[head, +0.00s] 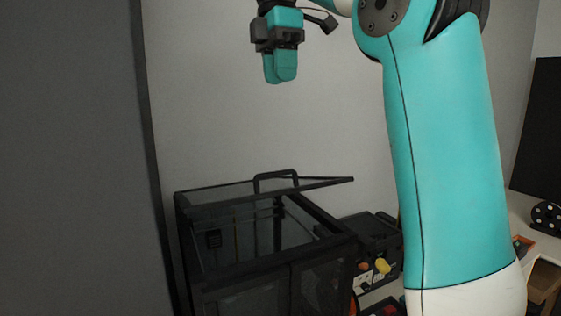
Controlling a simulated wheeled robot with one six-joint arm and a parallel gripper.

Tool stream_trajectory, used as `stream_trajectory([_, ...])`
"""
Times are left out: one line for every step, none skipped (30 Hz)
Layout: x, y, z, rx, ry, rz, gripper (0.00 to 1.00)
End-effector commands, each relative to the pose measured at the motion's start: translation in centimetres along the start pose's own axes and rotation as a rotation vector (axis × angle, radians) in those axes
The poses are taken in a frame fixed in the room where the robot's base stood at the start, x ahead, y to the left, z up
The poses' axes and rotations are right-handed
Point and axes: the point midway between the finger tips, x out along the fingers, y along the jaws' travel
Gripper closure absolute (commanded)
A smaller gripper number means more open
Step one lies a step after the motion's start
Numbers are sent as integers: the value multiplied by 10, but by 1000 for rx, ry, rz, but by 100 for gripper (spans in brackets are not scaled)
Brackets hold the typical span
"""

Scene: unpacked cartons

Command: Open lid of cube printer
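The cube printer (243,282) is a black-framed box with dark clear panels, standing low in the middle of the head view. Its flat lid (325,182) has a dark arched handle (275,174). The lid is tilted up, with its right end raised clear of the frame and a gap below it through which the inside shows. My gripper (280,80) hangs well above the lid, pointing down and touching nothing. Its teal fingers overlap from this angle, so any gap between them is hidden. No object shows in it.
A black device (371,246) with coloured knobs or parts stands right of the printer. A dark grey panel (70,160) fills the left side. A desk with a dark screen (538,135) is at far right. The space above the lid is clear.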

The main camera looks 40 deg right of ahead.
Motion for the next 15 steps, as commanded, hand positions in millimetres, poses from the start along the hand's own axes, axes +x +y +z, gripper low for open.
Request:
stream_trajectory([14,1,0,0,0,0,63])
stream_trajectory([18,1,0,0,0,1,63])
stream_trajectory([25,1,0,0,-1,1,63])
stream_trajectory([31,1,0,0,-1,1,63])
stream_trajectory([36,1,0,0,-1,1,63])
stream_trajectory([43,1,0,0,-1,1,63])
stream_trajectory([48,1,0,0,-1,2,63])
stream_trajectory([52,1,0,0,-1,2,63])
stream_trajectory([59,1,0,0,-1,2,63])
stream_trajectory([64,1,0,0,-1,2,63])
stream_trajectory([68,1,0,0,-1,2,63])
stream_trajectory([75,1,-1,0,-1,2,63])
stream_trajectory([80,1,0,0,-1,2,63])
stream_trajectory([84,1,-1,0,-1,2,63])
stream_trajectory([91,1,0,0,-1,3,63])
